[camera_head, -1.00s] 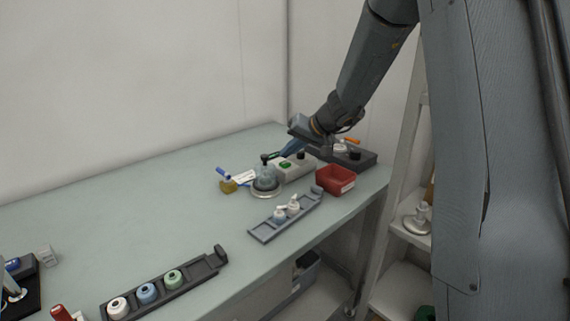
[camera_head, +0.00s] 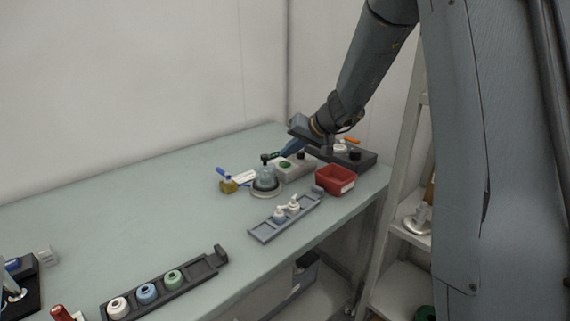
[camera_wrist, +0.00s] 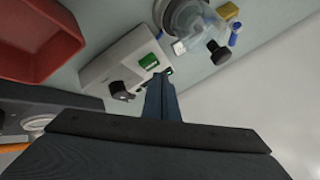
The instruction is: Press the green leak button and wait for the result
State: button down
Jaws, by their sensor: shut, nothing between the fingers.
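A pale grey box (camera_head: 295,170) stands near the back right of the bench. The green button (camera_head: 285,163) is on its top, and it also shows in the wrist view (camera_wrist: 149,61). A black knob (camera_wrist: 120,90) is on the same box. My gripper (camera_wrist: 160,77) is shut and empty, its blue fingers pointing down at the box. In the wrist view the fingertips appear just beside the green button; I cannot tell whether they touch it. A small green patch (camera_wrist: 168,71) shows by the tips. No result can be read.
A clear dome with a black top (camera_head: 265,178) stands left of the box. A red bin (camera_head: 336,180) and a grey tray with white-topped parts (camera_head: 265,232) are in front. A dark tray (camera_head: 205,268) holds coloured parts.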

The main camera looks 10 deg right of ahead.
aim_at(288, 167)
jog(key=shift+f+b, duration=0.9)
jog(key=shift+b, duration=0.75)
dwell(0.8)
jog(key=shift+r, duration=0.15)
jog(key=shift+r+p, duration=0.35)
jog(key=shift+r, duration=0.4)
jog(key=shift+r+p, duration=1.45)
jog(key=shift+r, duration=1.05)
